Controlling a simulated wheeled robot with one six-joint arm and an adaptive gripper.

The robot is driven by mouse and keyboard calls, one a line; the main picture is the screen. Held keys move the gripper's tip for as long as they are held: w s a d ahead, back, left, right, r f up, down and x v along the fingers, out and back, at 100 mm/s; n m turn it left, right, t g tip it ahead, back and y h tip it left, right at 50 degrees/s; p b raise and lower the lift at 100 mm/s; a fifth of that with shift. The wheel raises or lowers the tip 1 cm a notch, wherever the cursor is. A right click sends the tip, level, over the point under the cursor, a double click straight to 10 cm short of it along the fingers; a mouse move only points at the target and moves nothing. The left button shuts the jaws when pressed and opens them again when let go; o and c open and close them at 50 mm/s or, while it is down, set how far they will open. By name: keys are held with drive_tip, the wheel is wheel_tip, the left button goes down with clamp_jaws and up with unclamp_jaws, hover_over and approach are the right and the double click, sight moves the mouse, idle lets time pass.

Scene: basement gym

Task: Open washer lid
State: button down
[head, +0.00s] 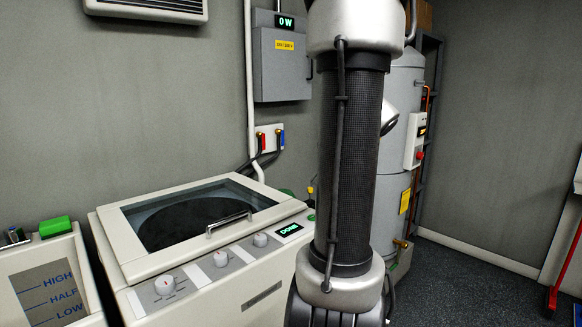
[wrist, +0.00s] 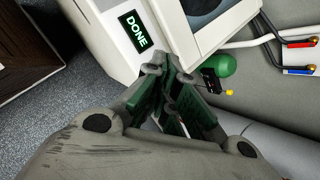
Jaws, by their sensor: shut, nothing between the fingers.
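The washer (head: 205,290) is a white top loader in the left half of the head view. Its lid (head: 190,216) is down, with a dark window and a metal bar handle (head: 229,222) at the front edge. Several knobs and a display (head: 289,229) reading DONE are on the front panel. In the wrist view the display (wrist: 135,31) is at the upper left and a corner of the lid (wrist: 215,35) is at the top. My gripper (wrist: 157,72) is shut and empty, near the washer's right end. The handle is not visible in the wrist view. The head view does not show the fingertips.
My arm crosses the middle of the head view. A tank (head: 400,140) stands behind it. Red and blue taps (head: 270,139) are on the wall above the washer. A bin with level marks (head: 48,285) is at the left. The floor (head: 480,280) at the right is mostly clear.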

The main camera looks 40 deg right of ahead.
drive_tip(key=w+d+m+t, duration=0.1)
drive_tip(key=w+m+t, duration=0.1)
drive_tip(key=w+m, duration=0.7)
drive_tip(key=shift+w+d+r+h, duration=0.3)
drive_tip(key=shift+w+d+r, duration=0.1)
drive_tip(key=shift+w, duration=2.3)
